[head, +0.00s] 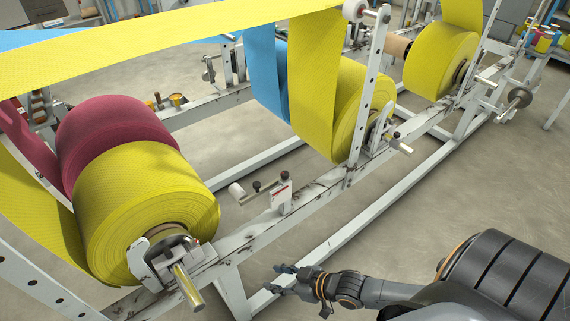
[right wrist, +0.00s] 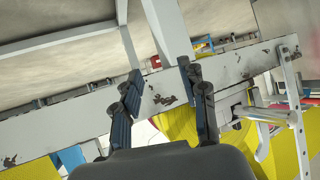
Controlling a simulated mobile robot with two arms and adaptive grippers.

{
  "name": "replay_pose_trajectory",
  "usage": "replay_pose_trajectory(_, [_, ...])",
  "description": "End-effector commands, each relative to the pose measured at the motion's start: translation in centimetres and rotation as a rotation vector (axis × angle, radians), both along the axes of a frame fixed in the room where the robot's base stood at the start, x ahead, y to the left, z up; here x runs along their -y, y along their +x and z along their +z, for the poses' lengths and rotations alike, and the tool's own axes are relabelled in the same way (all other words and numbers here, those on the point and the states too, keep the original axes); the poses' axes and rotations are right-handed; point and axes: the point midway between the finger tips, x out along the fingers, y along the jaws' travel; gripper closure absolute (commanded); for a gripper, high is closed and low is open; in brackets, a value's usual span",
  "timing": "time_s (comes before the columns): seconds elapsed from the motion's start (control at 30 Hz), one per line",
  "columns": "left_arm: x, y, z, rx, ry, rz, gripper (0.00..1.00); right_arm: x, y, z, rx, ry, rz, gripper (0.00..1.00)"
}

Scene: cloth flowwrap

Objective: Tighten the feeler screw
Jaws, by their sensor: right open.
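In the head view a small white bracket (head: 281,194) with a red mark stands on the white frame rail. A dark knob (head: 284,175) tops it, and a thin feeler arm with a second dark knob (head: 257,186) and a white roller (head: 236,191) reaches left from it. I cannot tell which knob is the feeler screw. My right gripper (head: 283,280) is open and empty, below and in front of the rail, apart from the bracket. In the right wrist view its two dark fingers (right wrist: 158,88) stand apart before the worn white rail (right wrist: 85,115). My left gripper is not in view.
A large yellow roll (head: 150,210) and a dark red roll (head: 110,135) sit left of the bracket. More yellow rolls (head: 440,65) hang farther back. A metal shaft end (head: 188,287) juts out at the front. The floor (head: 440,190) right of the frame is clear.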

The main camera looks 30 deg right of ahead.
Motion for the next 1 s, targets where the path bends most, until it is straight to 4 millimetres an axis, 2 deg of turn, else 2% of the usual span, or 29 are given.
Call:
replay_pose_trajectory(0.03, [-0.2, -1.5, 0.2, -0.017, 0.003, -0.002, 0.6, 1.8, 0.4, 2.7, 0.051, 0.02, 0.017, 0.57])
replay_pose_trajectory(0.17, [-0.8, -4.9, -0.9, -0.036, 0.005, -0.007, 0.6, 6.2, 1.3, 8.3, 0.188, 0.106, 0.027, 0.57])
replay_pose_trajectory(0.3, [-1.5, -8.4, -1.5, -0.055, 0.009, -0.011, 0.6, 11.7, 1.8, 14.5, 0.329, 0.171, 0.014, 0.57])
replay_pose_trajectory(0.4, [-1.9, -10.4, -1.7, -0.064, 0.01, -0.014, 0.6, 15.1, 2.0, 18.2, 0.41, 0.197, 0.001, 0.57])
replay_pose_trajectory(0.5, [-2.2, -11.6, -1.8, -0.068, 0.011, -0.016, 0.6, 17.3, 2.1, 20.7, 0.467, 0.211, -0.007, 0.57])
replay_pose_trajectory(0.63, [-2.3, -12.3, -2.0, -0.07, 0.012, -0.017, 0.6, 18.2, 2.2, 21.9, 0.499, 0.221, -0.014, 0.57])
replay_pose_trajectory(0.77, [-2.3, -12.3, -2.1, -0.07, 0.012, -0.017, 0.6, 17.7, 3.3, 22.0, 0.504, 0.224, -0.014, 0.57])
replay_pose_trajectory(1.0, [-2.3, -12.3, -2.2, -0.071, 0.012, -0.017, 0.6, 15.2, 7.6, 22.1, 0.507, 0.226, -0.014, 0.57])
